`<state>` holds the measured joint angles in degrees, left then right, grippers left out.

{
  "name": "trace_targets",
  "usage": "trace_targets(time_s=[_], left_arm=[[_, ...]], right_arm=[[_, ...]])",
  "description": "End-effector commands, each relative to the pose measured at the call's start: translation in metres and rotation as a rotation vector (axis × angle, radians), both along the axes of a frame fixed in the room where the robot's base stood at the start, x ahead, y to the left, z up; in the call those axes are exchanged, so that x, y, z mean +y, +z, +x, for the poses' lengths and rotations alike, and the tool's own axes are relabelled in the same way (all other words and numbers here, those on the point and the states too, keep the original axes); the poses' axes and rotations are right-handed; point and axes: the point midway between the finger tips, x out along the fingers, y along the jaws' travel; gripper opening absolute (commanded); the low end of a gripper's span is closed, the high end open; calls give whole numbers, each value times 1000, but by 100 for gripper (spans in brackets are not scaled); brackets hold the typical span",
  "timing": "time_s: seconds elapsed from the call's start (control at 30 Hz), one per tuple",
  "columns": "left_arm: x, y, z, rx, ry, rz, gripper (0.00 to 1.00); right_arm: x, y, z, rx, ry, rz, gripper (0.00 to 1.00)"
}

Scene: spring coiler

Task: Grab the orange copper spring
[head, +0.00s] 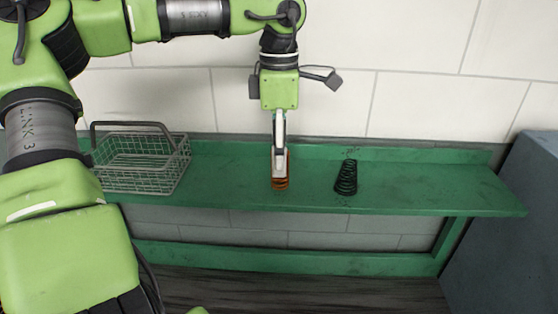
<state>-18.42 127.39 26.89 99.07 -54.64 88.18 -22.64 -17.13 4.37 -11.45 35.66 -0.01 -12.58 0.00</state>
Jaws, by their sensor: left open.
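The orange copper spring (281,184) stands on the green table in the middle of the head view. Its upper part is mostly hidden behind my left gripper (279,165). The left gripper points down with its fingertips over the spring, seen edge-on. It is open, and I cannot tell whether the fingers are on both sides of the spring or in front of it. A black cone-shaped spring (346,178) stands upright on the table to the right. My right gripper is not in view.
A wire basket (140,165) with a raised handle stands at the table's left. The green table (430,190) is clear right of the black spring. A white tiled wall (420,100) is close behind. A grey-blue block (510,230) stands at the far right.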

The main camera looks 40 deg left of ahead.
Motion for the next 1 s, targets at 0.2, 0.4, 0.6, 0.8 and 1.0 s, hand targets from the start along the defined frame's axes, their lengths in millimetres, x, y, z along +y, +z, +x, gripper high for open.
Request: trace_targets(time_s=[0.2,0.4,0.6,0.8,1.0], left_arm=[[0,-9,0,-1,-1,0,47],[0,-9,0,-1,0,0,26],[0,-9,0,-1,0,0,2],[0,-8,0,-2,0,1,2],[0,14,1,-8,2,2,2]], right_arm=[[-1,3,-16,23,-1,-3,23],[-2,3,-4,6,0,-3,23],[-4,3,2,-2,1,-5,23],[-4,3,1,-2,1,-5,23],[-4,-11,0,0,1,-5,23]])
